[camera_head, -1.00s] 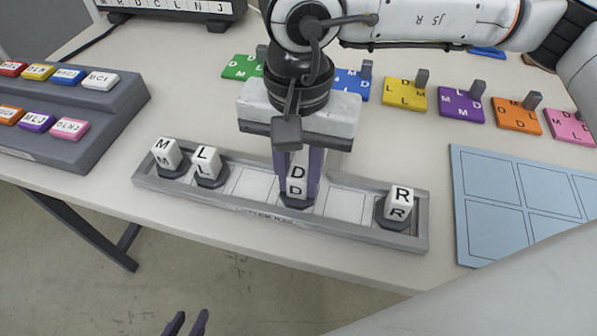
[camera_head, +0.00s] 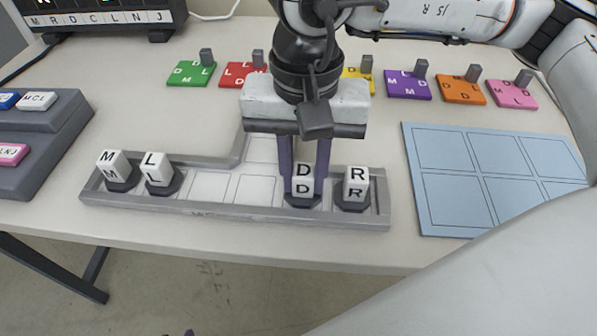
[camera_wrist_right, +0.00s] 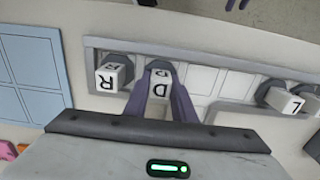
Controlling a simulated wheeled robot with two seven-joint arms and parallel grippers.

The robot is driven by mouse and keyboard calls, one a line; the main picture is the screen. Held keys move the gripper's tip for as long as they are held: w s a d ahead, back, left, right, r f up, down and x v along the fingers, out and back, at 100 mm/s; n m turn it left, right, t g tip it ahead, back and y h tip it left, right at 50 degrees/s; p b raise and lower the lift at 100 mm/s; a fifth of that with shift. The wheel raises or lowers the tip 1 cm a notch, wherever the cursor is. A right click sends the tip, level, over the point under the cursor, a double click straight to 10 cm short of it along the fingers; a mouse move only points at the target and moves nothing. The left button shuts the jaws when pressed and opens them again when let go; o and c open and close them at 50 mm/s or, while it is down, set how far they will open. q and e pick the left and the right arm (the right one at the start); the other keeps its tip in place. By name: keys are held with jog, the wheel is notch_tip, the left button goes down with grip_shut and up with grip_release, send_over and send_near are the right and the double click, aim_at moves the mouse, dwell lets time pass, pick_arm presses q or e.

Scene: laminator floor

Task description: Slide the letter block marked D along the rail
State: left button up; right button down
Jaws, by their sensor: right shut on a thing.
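The white block marked D (camera_head: 303,186) stands on a dark base in the grey rail (camera_head: 235,213). My right gripper (camera_head: 304,172) is shut on it from above, one purple finger on each side. In the right wrist view, the D block (camera_wrist_right: 159,82) sits between the fingers of the right gripper (camera_wrist_right: 160,95). The R block (camera_head: 356,183) stands just right of D at the rail's right end, with a narrow gap. The M block (camera_head: 114,168) and L block (camera_head: 158,171) stand at the left end. Only a tiny dark bit of my left gripper may show at the bottom edge.
Empty rail slots (camera_head: 228,188) lie between L and D. A blue gridded mat (camera_head: 478,180) lies to the right. Several coloured lettered tiles, such as the purple one (camera_head: 408,86), line the back. A grey stepped rack (camera_head: 45,135) stands at left, and a display (camera_head: 95,15) behind.

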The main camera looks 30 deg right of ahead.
aim_at(304, 169)
jog(key=c, duration=1.4)
grip_release()
notch_tip(304, 169, up, 10)
jog(key=shift+r+p, duration=0.2)
jog(key=shift+p, duration=0.5)
